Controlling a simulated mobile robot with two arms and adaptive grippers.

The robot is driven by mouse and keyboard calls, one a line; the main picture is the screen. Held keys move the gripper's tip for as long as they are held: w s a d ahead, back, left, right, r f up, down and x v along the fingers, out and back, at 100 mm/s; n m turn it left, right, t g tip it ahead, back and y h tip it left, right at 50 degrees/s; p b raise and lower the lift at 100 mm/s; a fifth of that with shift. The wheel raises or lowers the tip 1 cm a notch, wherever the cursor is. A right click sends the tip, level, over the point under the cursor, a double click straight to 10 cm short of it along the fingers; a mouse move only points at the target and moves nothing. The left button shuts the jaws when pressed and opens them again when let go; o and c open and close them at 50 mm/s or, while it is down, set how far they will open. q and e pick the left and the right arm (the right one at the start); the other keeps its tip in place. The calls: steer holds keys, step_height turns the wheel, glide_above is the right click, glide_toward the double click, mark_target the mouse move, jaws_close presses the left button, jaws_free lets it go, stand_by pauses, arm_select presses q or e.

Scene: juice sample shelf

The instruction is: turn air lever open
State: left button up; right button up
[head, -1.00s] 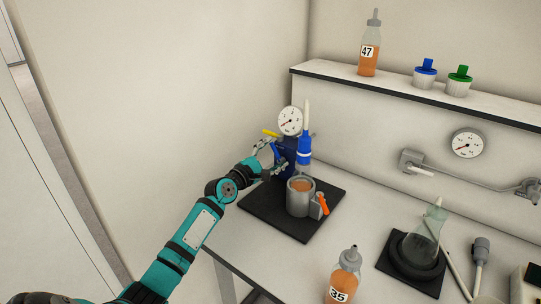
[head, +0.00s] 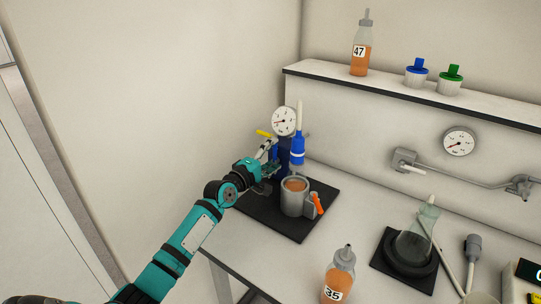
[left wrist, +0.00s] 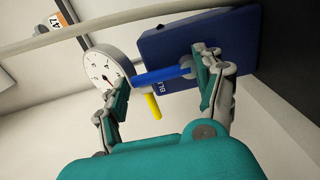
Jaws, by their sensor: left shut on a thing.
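The blue device box (head: 283,150) stands on a black mat at the back left of the bench, and it fills the upper right of the left wrist view (left wrist: 225,28). A blue lever (left wrist: 160,75) sticks out from it, with a yellow lever (left wrist: 152,106) beside it. The yellow lever also shows in the head view (head: 263,133). My left gripper (head: 268,152) is at the box's left side. In the left wrist view its fingers (left wrist: 163,85) are on either side of the blue lever, shut on it. My right gripper is not in view.
A round gauge (head: 284,121) sits atop the box. A grey cup (head: 293,202) of orange liquid with an orange-handled part stands on the mat (head: 262,216). Bottle 35 (head: 338,275), a flask (head: 417,238) and a wall pipe (head: 460,174) are to the right. Bottle 47 (head: 361,55) stands on the shelf.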

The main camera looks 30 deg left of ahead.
arm_select(q)
steer(key=shift+f, duration=0.3)
steer(key=o, duration=1.8)
steer(key=shift+r, duration=0.2)
steer(key=shift+s, duration=0.1)
steer(key=s, duration=0.8)
steer(key=s+a, duration=0.1)
steer(key=s, duration=0.3)
steer(key=shift+w, duration=0.1)
